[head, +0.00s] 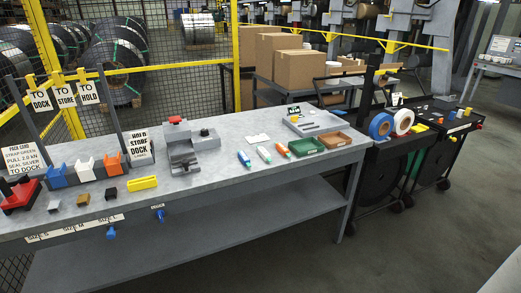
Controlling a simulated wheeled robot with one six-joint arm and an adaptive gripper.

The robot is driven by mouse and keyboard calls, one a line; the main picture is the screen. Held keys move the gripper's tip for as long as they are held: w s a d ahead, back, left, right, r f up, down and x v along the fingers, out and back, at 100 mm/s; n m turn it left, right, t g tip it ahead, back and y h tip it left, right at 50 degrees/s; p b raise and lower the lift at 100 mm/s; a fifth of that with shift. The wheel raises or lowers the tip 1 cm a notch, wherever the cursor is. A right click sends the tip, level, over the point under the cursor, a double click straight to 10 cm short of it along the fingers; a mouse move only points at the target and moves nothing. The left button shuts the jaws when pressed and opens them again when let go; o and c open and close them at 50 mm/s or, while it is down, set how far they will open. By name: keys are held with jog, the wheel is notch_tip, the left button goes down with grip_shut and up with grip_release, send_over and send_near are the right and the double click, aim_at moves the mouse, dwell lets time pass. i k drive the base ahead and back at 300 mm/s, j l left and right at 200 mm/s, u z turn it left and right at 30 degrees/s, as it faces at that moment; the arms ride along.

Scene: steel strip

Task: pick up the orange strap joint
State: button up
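No piece is clearly identifiable as the orange strap joint. An orange notched block (112,165) stands near the left end of the bench, beside a white one (86,168) and a blue one (57,175). A small orange-tipped tube-shaped piece (282,150) lies farther right, near a teal-and-white one (264,154) and a blue one (244,158). My gripper is not in view.
The grey bench (215,175) carries a grey clamp device with a red knob (178,122), a yellow block (142,183), a green tray (306,146) and a brown tray (335,139). Sign posts stand at the left. A black cart (385,143) with tape rolls adjoins the right end. Floor in front is clear.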

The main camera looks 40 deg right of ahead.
aim_at(281, 148)
jog(key=l+u, duration=0.25)
jog(key=l, duration=0.95)
jog(key=l+u, duration=0.25)
jog(key=l, duration=2.95)
jog(key=i+l, duration=0.2)
